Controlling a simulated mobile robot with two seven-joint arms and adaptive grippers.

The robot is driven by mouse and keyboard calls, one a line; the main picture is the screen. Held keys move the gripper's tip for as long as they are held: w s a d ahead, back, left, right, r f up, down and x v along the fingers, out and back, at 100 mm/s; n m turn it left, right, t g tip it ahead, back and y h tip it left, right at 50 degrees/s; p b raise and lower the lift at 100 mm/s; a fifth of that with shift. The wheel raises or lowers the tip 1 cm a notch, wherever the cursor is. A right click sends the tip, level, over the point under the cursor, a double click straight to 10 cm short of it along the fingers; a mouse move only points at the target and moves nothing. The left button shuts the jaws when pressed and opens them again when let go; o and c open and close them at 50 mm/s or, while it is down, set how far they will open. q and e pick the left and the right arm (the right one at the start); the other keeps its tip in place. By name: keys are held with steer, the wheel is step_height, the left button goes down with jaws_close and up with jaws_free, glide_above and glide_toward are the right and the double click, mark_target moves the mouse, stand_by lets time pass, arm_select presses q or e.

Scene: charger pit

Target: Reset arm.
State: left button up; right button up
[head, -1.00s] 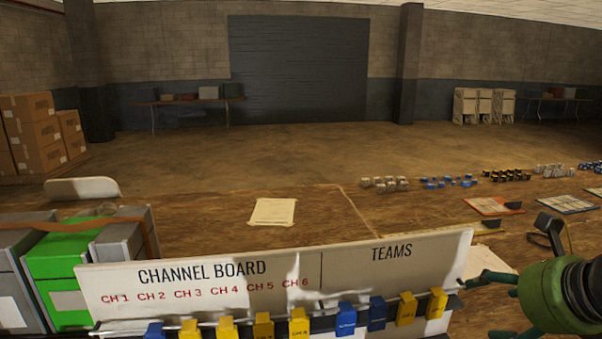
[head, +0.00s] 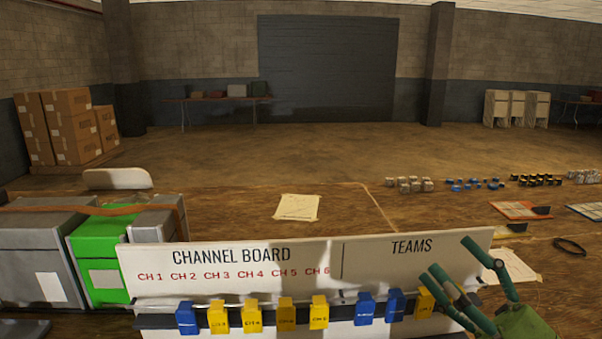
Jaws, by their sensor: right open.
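My right gripper (head: 449,260) comes in at the bottom right of the head view, with green fingers spread open and nothing between them. Its fingers overlap the right end of the white channel board (head: 330,262) in the picture; whether they touch it I cannot tell. The board reads "CHANNEL BOARD" and "TEAMS". Blue and yellow tags hang in a row along its dark lower rail, and the rightmost yellow tag (head: 424,302) is partly hidden behind the fingers. My left gripper is not in view.
Grey cases and a green case (head: 100,245) stand left of the board on the wooden table (head: 230,205). A paper sheet (head: 297,207) lies behind the board. Small grey, blue and black-yellow items line the right back. A black cable loop (head: 570,247) lies far right.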

steer(key=w+d+f+m+h, duration=0.3)
steer(key=d+f+m+h, duration=0.7)
steer(key=f+m+h, duration=0.6)
step_height(320, 180, down, 9)
steer(key=s+m+g+h, duration=0.2)
steer(key=s+m+g, duration=0.15)
steer(key=m, duration=0.35)
steer(key=s+a+f+m+g+y, duration=0.1)
steer(key=s+a+f+g+y, duration=0.1)
steer(key=s+a+f+g, duration=0.5)
steer(key=s+a+f+m+g+y, duration=0.15)
steer(key=s+f+g, duration=0.25)
steer(key=s+f, duration=0.55)
step_height(320, 180, down, 28)
steer(key=s+a+g+b, duration=0.1)
steer(key=s+g+b, duration=0.1)
steer(key=b, duration=0.1)
arm_select(q)
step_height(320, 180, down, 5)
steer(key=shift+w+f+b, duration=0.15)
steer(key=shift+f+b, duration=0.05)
steer(key=shift+b, duration=0.95)
arm_select(e)
steer(key=s+d+f+n+g, duration=0.1)
steer(key=s+d+f, duration=0.1)
steer(key=s+f, duration=1.3)
steer(key=shift+s+d, duration=0.2)
steer(key=shift+d, duration=0.2)
